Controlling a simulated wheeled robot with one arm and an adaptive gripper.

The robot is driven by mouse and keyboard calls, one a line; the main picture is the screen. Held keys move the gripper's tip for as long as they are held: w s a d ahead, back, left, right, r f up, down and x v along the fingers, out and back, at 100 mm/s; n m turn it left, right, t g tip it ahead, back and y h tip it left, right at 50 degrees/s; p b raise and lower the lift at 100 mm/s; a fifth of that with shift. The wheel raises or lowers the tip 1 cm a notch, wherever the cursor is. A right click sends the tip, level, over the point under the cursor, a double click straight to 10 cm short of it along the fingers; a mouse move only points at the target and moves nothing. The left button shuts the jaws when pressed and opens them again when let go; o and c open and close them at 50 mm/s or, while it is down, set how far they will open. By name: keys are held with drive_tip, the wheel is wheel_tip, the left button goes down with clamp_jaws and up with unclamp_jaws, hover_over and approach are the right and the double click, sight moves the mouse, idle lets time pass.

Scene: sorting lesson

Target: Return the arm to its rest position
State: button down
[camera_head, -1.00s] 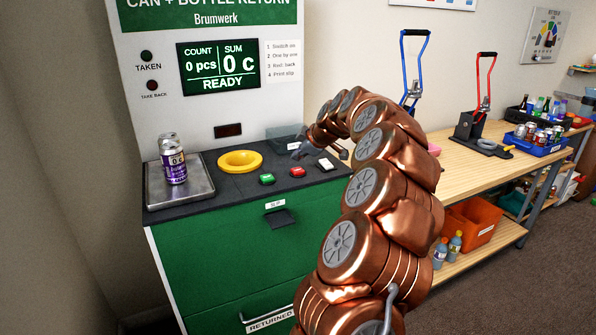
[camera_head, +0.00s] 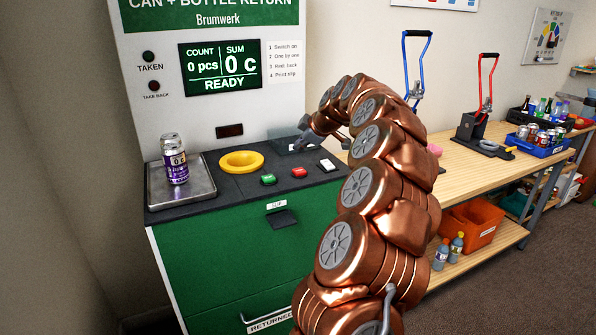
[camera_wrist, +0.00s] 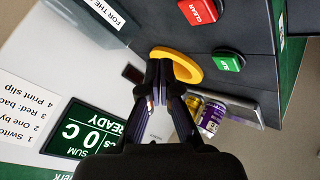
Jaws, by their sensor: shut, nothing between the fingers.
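My copper arm (camera_head: 363,190) arches up from the lower right. My gripper (camera_head: 302,143) hangs at its end above the back right of the machine's black top. In the wrist view my gripper (camera_wrist: 165,68) is shut with its fingers together and nothing between them. The return machine (camera_head: 230,255) is green and white, and its screen (camera_head: 219,66) reads 0 pcs, 0 c, READY. A purple and silver can (camera_head: 176,167) stands upright on the metal plate (camera_head: 203,193) at the left; the can also shows in the wrist view (camera_wrist: 211,118).
A yellow ring (camera_head: 241,153), a green button (camera_head: 268,179), a red button (camera_head: 299,172) and a white switch (camera_head: 326,165) are on the top. A wooden bench (camera_head: 468,172) at the right holds a blue-handled press (camera_head: 406,62), a red-handled press (camera_head: 482,85) and a blue crate (camera_head: 541,151).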

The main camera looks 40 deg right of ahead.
drive_tip(key=a+r+g+y, duration=0.1)
drive_tip(key=a+g+y, duration=0.15)
drive_tip(key=a, duration=1.75)
drive_tip(key=s+a+f+g+y+p, duration=0.1)
drive_tip(key=s+a, duration=0.2)
drive_tip(key=a, duration=0.4)
drive_tip(key=s+a+g+p, duration=0.1)
drive_tip(key=s+a, duration=0.2)
drive_tip(key=a, duration=0.3)
drive_tip(key=s+a+f+m+g, duration=0.2)
drive_tip(key=s+a+f, duration=0.1)
drive_tip(key=s, duration=0.7)
drive_tip(key=s+a+f+m+g+h, duration=0.1)
drive_tip(key=s+a+f+m+g, duration=0.1)
drive_tip(key=s, duration=0.9)
drive_tip(key=s+a+f+m+g+h+p, duration=0.1)
drive_tip(key=s+a+f, duration=0.4)
drive_tip(key=s, duration=0.6)
drive_tip(key=shift+a+f+m+g, duration=0.45)
drive_tip(key=shift+m+g, duration=0.3)
drive_tip(key=shift+m, duration=0.45)
drive_tip(key=shift+s+d, duration=0.1)
